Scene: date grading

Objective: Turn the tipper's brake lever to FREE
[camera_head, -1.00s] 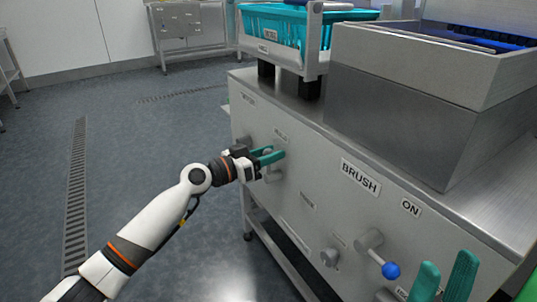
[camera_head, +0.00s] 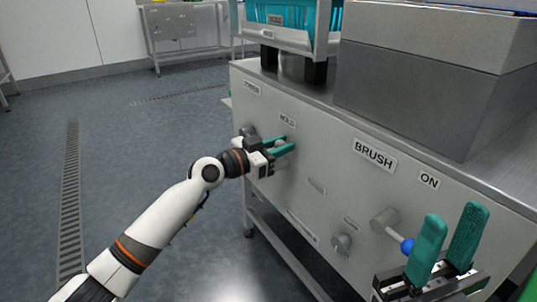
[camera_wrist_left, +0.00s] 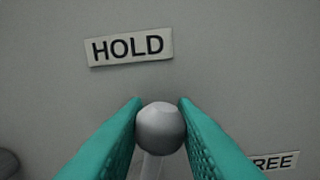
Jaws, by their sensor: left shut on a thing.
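The brake lever's grey ball knob (camera_wrist_left: 160,128) is between the two teal fingers of my left gripper (camera_wrist_left: 161,118), which are shut on it. The knob stands just below the HOLD label (camera_wrist_left: 128,47). The FREE label (camera_wrist_left: 276,162), partly hidden by a finger, is lower right in the left wrist view. In the head view my left gripper (camera_head: 283,147) is at the panel under the HOLD label (camera_head: 288,121), and the fingers cover much of the lever. My right gripper (camera_head: 447,245) is at the lower right, its teal fingers apart with nothing between them.
A blue-tipped lever (camera_head: 407,246) sits on the panel beside my right gripper, below the BRUSH label (camera_head: 374,156) and ON label (camera_head: 429,181). A grey knob (camera_head: 341,243) is lower on the panel. A teal crate (camera_head: 283,14) stands above. The floor at left is clear.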

